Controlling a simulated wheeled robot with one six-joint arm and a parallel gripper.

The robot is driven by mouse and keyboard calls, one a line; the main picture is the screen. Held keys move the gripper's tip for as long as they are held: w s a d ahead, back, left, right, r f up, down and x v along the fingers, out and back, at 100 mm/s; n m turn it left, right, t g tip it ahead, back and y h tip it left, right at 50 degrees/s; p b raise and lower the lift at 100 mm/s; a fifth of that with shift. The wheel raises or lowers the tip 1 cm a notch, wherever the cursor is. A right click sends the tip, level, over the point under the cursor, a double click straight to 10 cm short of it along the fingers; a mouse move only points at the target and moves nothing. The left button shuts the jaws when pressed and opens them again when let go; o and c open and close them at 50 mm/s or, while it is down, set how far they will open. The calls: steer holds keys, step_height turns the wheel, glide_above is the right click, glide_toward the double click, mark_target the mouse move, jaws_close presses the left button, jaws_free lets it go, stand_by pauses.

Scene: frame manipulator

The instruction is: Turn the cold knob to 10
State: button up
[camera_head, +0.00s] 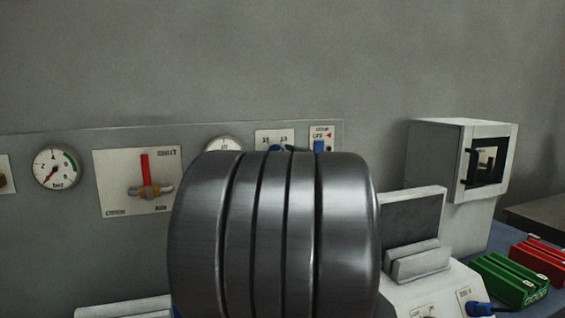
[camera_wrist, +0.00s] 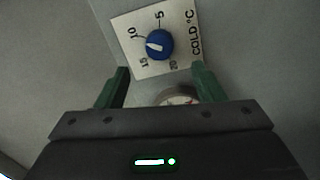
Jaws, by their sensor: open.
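The cold knob (camera_wrist: 160,44) is round and blue with a white pointer, on a white plate (camera_wrist: 180,23) marked 5, 10, 15, 20 and COLD °C. The pointer aims between the 10 and 15 marks. My gripper (camera_wrist: 160,69) is open, its two green fingers spread and empty below the knob in the wrist view, apart from it in the picture. In the head view the plate (camera_head: 274,136) and a sliver of the blue knob (camera_head: 275,148) show above my arm, which hides the rest and most of my gripper.
A gauge (camera_wrist: 178,97) sits just below the plate, partly hidden by my gripper. In the head view the panel also holds a pressure gauge (camera_head: 56,167), a red-handled valve (camera_head: 145,172) and a blue switch (camera_head: 320,146). A grey box (camera_head: 437,152) stands at right.

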steer(key=v, duration=0.5)
steer(key=shift+w, duration=0.1)
steer(key=p+x, duration=0.1)
steer(key=x, duration=1.2)
steer(key=shift+w, duration=0.4)
steer(key=shift+s+a, duration=0.1)
